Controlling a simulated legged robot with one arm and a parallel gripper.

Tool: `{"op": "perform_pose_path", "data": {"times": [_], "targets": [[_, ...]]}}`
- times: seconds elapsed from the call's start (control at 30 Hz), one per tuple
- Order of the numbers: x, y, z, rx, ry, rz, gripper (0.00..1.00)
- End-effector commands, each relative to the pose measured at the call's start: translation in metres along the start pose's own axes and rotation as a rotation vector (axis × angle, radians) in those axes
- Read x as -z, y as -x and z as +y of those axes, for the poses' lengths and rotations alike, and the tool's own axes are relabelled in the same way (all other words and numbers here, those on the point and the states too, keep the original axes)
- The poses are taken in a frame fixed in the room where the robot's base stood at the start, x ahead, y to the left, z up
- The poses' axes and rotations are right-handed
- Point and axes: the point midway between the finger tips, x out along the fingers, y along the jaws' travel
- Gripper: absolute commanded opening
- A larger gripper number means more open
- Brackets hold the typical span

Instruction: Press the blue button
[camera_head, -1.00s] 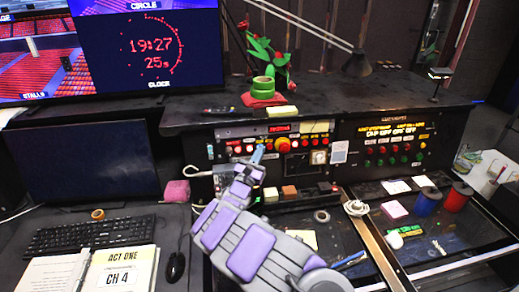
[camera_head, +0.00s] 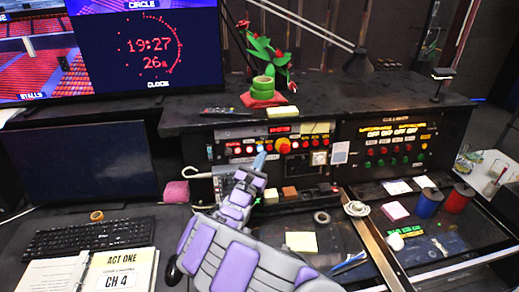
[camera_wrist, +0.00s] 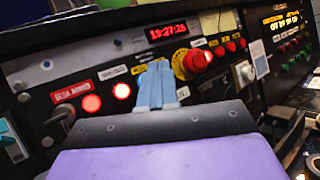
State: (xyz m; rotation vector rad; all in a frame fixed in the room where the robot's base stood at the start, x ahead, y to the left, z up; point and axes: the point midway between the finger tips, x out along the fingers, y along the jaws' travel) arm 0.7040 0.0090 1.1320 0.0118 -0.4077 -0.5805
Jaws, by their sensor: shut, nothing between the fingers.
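Whatever is behind the fingers is hidden. In the head view my gripper (camera_head: 259,161) is in front of the same panel's lower row. I cannot tell whether the tips touch the panel.
A large red knob on a yellow base (camera_wrist: 196,63) sits just right of the fingers. A teal switch (camera_wrist: 10,140) is at the left. A second panel (camera_head: 390,145) with red and green buttons is to the right. Tape rolls and a plant (camera_head: 267,60) stand above.

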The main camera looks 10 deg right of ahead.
Motion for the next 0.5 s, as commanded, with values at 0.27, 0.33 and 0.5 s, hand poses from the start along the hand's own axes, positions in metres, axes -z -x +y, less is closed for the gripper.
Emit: {"op": "perform_pose_path", "data": {"times": [0.27,0.33,0.5], "targets": [[-0.009,0.015,-0.011,-0.001,0.002,0.003,0.00],[-0.010,0.016,-0.011,-0.001,0.000,0.004,0.00],[-0.009,0.016,-0.012,0.000,0.000,0.004,0.00]]}}
